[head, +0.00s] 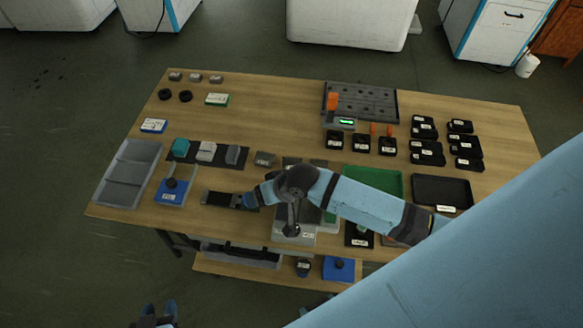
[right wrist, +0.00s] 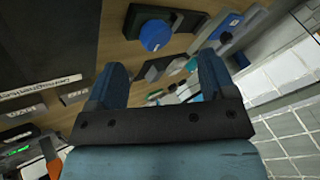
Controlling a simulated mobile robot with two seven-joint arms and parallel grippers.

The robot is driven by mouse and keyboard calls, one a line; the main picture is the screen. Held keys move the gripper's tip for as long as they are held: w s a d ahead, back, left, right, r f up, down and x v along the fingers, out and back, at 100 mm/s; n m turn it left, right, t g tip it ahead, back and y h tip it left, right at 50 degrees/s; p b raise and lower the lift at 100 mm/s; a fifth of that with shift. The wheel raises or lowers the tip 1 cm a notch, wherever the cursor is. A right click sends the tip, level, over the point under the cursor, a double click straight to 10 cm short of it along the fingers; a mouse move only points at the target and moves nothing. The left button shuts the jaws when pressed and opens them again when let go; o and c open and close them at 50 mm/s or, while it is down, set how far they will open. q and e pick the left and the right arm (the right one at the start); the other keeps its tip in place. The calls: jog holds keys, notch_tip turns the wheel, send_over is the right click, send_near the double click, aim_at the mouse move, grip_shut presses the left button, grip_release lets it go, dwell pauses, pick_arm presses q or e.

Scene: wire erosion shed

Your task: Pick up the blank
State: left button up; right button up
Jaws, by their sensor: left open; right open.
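I cannot tell for sure which piece is the blank. Small grey blocks stand at the back left of the table, one of them here (head: 195,77). My right gripper (head: 250,198) is over the front of the table, beside a dark flat holder (head: 220,199). In the right wrist view it (right wrist: 162,70) is open with nothing between its fingers. My left gripper (head: 159,309) is open, off the table's front.
A grey divided tray (head: 128,174) is at the left edge. Black bins, a green tray (head: 373,181) and a grey rack (head: 360,104) fill the right side. Bare wood (head: 270,115) lies at the back middle.

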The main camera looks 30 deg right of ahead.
jog(key=w+d+r+m+g+h+b, duration=0.1)
jog(key=w+d+m+g+h+b, duration=0.15)
jog(key=w+d, duration=0.35)
notch_tip(320, 180, up, 4)
jog(key=r+m+g+h, duration=0.1)
jog(key=m+g+h, duration=0.2)
jog(key=m, duration=0.1)
send_over(292, 164)
jog(key=f, duration=0.5)
jog(key=f+b, duration=0.1)
jog(key=f, duration=0.2)
jog(key=shift+s+f, duration=0.15)
jog(key=shift+s, duration=0.25)
jog(key=f, duration=0.5)
jog(key=shift+w+f, duration=0.3)
jog(key=shift+f, duration=0.05)
jog(key=c, duration=1)
jog(key=shift+r, duration=0.1)
